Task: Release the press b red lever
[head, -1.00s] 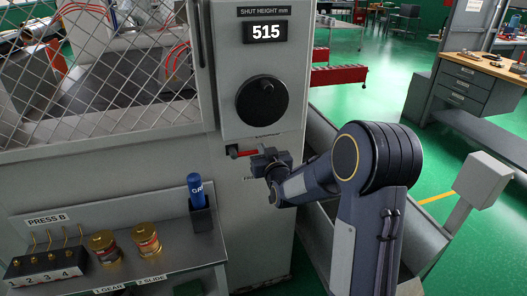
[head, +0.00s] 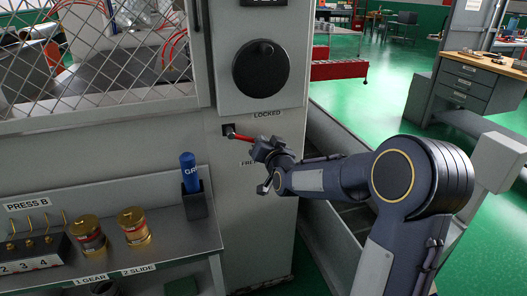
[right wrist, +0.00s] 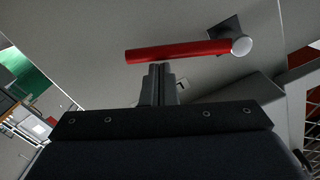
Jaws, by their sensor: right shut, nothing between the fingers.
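The red lever (head: 242,137) of press B sticks out to the right from its pivot on the grey press front, below the black dial. It slopes slightly down to the right, between the LOCKED label (head: 268,115) above and the partly covered FREE label (head: 248,162) below. In the right wrist view the lever (right wrist: 178,52) runs across just beyond the fingertips, with its round pivot (right wrist: 241,45) at the right. My right gripper (head: 256,147) is shut and empty at the lever's outer end. Its fingers (right wrist: 160,68) appear to touch the lever's side. My left gripper is not in view.
The black dial (head: 261,68) sits above the lever. A grey trough (head: 335,190) runs behind my right arm.

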